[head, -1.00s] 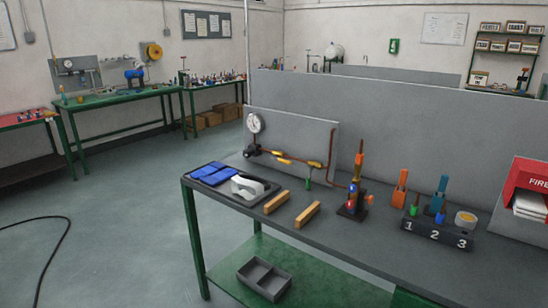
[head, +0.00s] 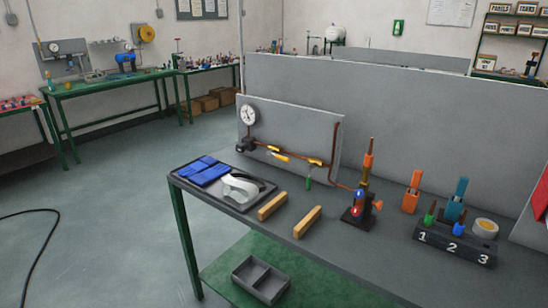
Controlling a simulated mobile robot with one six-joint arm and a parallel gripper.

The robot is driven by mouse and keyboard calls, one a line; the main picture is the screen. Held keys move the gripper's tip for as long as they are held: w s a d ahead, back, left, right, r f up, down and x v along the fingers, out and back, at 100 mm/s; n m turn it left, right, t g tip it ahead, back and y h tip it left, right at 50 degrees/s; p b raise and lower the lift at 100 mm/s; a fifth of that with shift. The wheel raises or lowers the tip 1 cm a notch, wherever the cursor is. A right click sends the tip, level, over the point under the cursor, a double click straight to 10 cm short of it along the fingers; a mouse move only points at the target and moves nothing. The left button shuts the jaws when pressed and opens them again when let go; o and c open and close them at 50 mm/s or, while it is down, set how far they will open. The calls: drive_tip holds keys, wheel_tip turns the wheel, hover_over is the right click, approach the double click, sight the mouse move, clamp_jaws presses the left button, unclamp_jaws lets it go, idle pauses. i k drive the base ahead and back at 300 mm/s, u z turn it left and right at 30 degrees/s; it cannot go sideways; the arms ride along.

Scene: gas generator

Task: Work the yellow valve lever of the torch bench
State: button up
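The torch bench (head: 300,253) is a grey-topped table with green legs. A copper pipe runs along the upright grey panel (head: 290,125) at its back. Two yellow levers sit on this pipe, a left one (head: 281,156) and a right one (head: 315,161). Both lie roughly along the pipe. A green part (head: 308,183) hangs below the right lever. A round white gauge (head: 248,115) stands at the pipe's left end. The torch (head: 358,204), with red and blue parts, stands upright to the right. My gripper is in no view.
A tray (head: 262,202) with blue cloths and a white item lies at the bench's left end. Two wooden blocks (head: 272,206) (head: 308,221) lie in front. A numbered black holder (head: 455,242) stands at right. The floor at left is clear except for a hose (head: 45,250).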

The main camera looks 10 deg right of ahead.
sight(279, 157)
drive_tip(key=u, duration=0.3)
drive_tip(key=k, duration=0.95)
drive_tip(key=u, duration=0.55)
drive_tip(key=k, duration=0.45)
drive_tip(key=z, duration=0.25)
drive_tip(key=i, duration=1.65)
drive_tip(key=u, duration=0.8)
drive_tip(key=i, duration=0.35)
drive_tip(key=u, duration=0.1)
